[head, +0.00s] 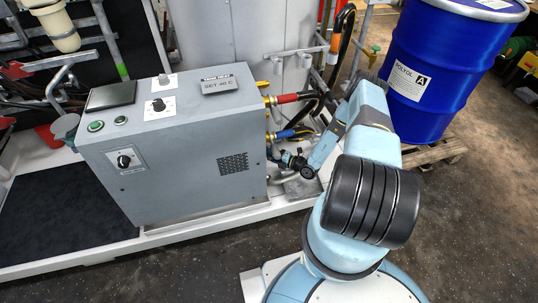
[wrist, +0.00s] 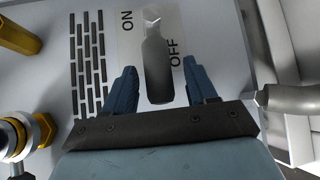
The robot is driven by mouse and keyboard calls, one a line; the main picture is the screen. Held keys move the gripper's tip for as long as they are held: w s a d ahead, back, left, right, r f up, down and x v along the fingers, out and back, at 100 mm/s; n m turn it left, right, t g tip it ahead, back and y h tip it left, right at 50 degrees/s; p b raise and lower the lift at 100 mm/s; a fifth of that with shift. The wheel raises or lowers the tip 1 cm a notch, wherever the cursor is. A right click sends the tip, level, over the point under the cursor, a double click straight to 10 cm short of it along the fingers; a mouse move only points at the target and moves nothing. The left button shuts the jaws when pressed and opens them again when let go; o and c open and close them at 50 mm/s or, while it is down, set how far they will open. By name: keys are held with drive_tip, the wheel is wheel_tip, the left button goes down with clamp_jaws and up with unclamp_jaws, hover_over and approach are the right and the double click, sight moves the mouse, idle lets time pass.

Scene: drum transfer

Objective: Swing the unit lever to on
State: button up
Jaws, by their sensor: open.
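The unit is a grey cabinet (head: 185,165) with a "SET 40 C" sign on top. In the wrist view its lever (wrist: 158,70) is a dark grey handle with a lighter end, on a pale plate (wrist: 190,18) marked ON and OFF. ON is left of the lever and OFF is right of it; I cannot tell which mark it is set to. My gripper (wrist: 159,66) is open, with one blue finger on each side of the lever and visible gaps to both. In the head view my gripper (head: 285,158) is at the cabinet's right side; the lever is hidden there.
Slots (wrist: 88,65) lie left of the lever. Yellow fittings (wrist: 20,37) and a grey pipe (wrist: 287,97) flank my gripper in the wrist view. Red and blue hoses (head: 290,98) stand beside the cabinet. A blue drum (head: 445,60) stands on a pallet (head: 440,150) behind my arm.

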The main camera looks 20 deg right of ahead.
drive_tip(key=shift+x, duration=0.85)
clamp_jaws()
drive_tip(key=shift+s, duration=0.1)
